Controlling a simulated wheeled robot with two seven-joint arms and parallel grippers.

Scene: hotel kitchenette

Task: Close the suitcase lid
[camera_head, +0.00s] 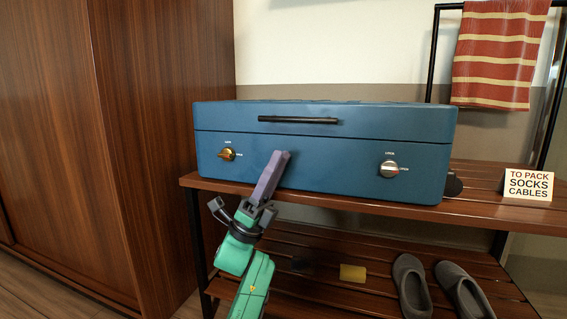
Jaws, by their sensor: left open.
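The blue suitcase (320,170) lies flat on the upper shelf of a wooden rack. Its lid (400,122) is down over the base, with only a thin dark seam between them. A black handle (298,120) is on the lid's front. A gold knob (227,154) is at the left of the base's front and a silver knob (389,169) at the right, each with small labels. My left gripper (270,172) is open and empty, in front of the suitcase just right of the gold knob. I cannot tell whether it touches the suitcase. My right gripper is not in view.
The wooden rack (480,212) has a lower shelf with grey slippers (411,285) and a yellow item (353,273). A "to pack" card (528,186) stands right of the suitcase. A striped towel (498,55) hangs behind it. A wooden wardrobe (150,130) stands close on the left.

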